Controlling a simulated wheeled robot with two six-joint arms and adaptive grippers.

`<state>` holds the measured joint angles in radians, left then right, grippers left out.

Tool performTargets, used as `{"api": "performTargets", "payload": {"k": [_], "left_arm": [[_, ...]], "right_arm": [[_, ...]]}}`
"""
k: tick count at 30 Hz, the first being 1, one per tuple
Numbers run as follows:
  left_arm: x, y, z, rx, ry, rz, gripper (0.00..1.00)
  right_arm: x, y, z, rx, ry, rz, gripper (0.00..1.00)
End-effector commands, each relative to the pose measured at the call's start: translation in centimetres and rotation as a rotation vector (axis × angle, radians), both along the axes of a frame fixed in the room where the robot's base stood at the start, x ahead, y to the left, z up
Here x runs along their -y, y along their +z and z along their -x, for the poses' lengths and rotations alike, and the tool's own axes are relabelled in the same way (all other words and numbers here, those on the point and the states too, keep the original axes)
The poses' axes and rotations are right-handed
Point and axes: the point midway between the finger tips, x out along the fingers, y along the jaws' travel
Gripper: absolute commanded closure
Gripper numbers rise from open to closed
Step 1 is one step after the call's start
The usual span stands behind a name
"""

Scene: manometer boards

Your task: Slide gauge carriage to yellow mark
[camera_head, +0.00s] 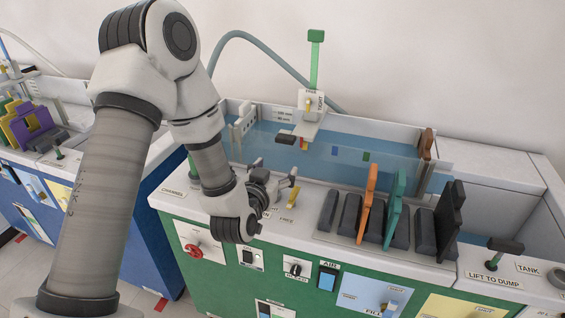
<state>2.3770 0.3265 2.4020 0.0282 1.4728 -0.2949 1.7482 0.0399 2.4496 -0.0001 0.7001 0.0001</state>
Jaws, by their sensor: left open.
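A gauge carriage (312,113) with a tall green-topped post sits over the water channel (395,163), towards its left part. It bears a white plate with small lettering and a yellow knob. A dark brown-grey block (285,139) sticks out at its left. Small red and yellow strips show just below the carriage; I cannot tell whether the yellow one is the mark. My left gripper (276,182) is open and empty above the front ledge, nearer than the carriage and apart from it. My right gripper is out of view.
Blue (335,151) and green (366,157) patches show in the channel. A small yellow lever (293,196) stands on the ledge beside my left gripper. Orange (367,203), green (394,210) and black (450,218) upright plates stand in dark holders at right. A blue cabinet stands left.

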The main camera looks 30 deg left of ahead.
Motion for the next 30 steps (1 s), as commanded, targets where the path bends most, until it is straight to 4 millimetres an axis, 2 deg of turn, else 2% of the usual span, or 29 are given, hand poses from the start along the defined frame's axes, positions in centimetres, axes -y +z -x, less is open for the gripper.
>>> {"api": "performTargets", "payload": {"k": [1, 4, 6, 9, 18, 21, 29, 30], "left_arm": [[-0.3, -0.7, -0.5, 0.054, 0.006, 0.011, 0.23], [-0.7, 1.7, -0.9, 0.135, 0.016, 0.022, 0.23], [-0.8, 2.8, -1.0, 0.160, 0.018, 0.024, 0.23], [-1.0, 3.5, -1.9, 0.164, 0.018, 0.023, 0.23], [-2.3, 3.5, -7.2, 0.163, 0.018, 0.023, 0.23], [-2.5, 3.5, -8.2, 0.163, 0.018, 0.023, 0.23], [-2.6, 3.4, -8.5, 0.161, 0.017, 0.024, 0.23], [-2.6, 3.4, -8.5, 0.162, 0.017, 0.024, 0.37]], "right_arm": [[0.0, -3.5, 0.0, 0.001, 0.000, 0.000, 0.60], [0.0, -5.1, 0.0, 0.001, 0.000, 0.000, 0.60], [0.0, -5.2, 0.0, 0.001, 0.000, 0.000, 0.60], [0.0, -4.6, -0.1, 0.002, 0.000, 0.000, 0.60], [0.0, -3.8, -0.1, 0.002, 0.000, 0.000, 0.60], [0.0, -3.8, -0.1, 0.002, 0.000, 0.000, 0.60], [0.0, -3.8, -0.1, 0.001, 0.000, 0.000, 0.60], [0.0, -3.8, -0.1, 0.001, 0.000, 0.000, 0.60]]}}
